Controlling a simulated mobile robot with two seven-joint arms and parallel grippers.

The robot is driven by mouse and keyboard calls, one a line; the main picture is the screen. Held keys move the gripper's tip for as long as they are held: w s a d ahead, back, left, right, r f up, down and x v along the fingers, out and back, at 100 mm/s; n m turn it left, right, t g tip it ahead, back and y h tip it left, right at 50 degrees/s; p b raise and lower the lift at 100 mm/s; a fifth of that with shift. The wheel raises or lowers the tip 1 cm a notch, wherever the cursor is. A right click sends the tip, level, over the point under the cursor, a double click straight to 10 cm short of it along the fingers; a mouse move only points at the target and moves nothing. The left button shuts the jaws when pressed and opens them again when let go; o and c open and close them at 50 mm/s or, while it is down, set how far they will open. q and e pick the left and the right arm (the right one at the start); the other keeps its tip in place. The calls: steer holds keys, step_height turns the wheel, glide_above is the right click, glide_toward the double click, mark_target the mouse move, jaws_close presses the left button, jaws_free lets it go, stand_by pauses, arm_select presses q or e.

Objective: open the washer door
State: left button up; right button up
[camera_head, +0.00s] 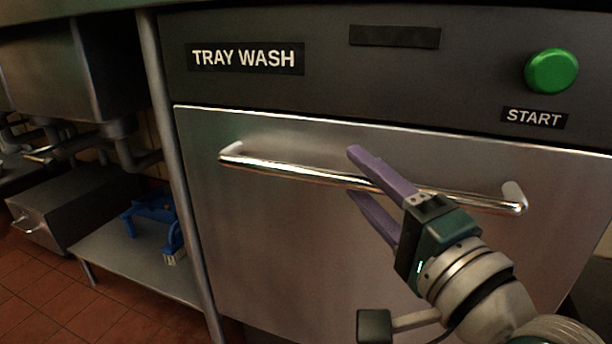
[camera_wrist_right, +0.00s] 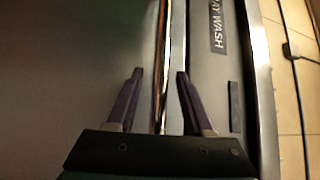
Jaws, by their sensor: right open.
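The washer door (camera_head: 255,240) is a flat steel front below the dark "TRAY WASH" panel, and it looks closed. A shiny horizontal bar handle (camera_head: 285,168) runs across its upper part. My right gripper (camera_head: 352,172) is open, with one purple finger above the bar and the other below it. In the right wrist view, the handle (camera_wrist_right: 163,60) runs between the two open fingers (camera_wrist_right: 158,73), with a gap visible on each side. Whether the bar lies fully in depth between the fingers is hard to tell. My left gripper is not in view.
A green start button (camera_head: 552,71) sits at the upper right of the washer panel (camera_head: 330,65). A metal post (camera_head: 178,170) stands at the washer's left edge. Left of it, a low shelf (camera_head: 140,262) holds a blue brush or rack (camera_head: 155,212). Red floor tiles show at lower left.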

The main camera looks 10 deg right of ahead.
steer(key=shift+c, duration=0.3)
jaws_close()
stand_by(1.1)
